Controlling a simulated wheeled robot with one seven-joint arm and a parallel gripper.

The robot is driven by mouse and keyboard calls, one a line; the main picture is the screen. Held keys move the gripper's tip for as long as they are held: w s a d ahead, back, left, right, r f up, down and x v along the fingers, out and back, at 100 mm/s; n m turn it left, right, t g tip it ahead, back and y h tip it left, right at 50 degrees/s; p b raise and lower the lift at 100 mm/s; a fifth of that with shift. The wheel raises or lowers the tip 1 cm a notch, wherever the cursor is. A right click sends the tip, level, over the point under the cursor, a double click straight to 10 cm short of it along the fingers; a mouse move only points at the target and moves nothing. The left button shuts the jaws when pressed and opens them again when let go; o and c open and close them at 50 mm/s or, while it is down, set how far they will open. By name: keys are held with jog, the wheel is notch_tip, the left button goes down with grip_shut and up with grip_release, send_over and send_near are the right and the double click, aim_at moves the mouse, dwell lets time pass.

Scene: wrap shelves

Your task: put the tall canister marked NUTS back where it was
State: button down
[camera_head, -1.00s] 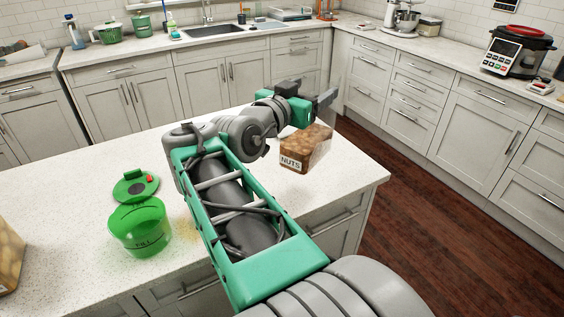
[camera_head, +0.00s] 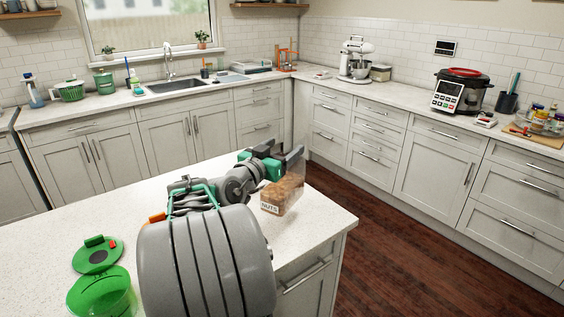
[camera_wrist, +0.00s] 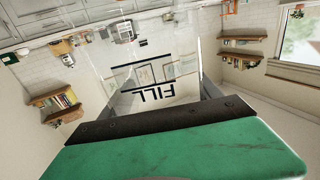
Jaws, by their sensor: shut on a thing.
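The canister marked NUTS (camera_head: 284,194) is clear-walled, with brown contents and a white label low on its side. It is near the right end of the island counter in the head view. My gripper (camera_head: 288,165) is shut on its upper part. I cannot tell whether its base touches the counter. In the wrist view, a clear wall with upside-down black FILL lettering (camera_wrist: 155,92) lies between my fingers. My arm hides part of the counter to the left of the canister.
A green see-through tub (camera_head: 103,295) and its green lid (camera_head: 97,255) are on the island counter (camera_head: 60,222) at the left. The back counter holds a stand mixer (camera_head: 356,58) and a multicooker (camera_head: 461,91). Wood floor (camera_head: 400,225) is open at the right.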

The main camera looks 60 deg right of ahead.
notch_tip(320, 180, down, 6)
jog(key=w+d, duration=0.1)
jog(key=d, duration=0.1)
jog(key=shift+w+d+p, duration=0.2)
jog(key=shift+w+p, duration=0.05)
jog(key=shift+p, duration=0.2)
jog(key=shift+f, duration=0.1)
jog(key=shift+f, duration=0.15)
jog(key=shift+c, duration=0.7)
grip_release()
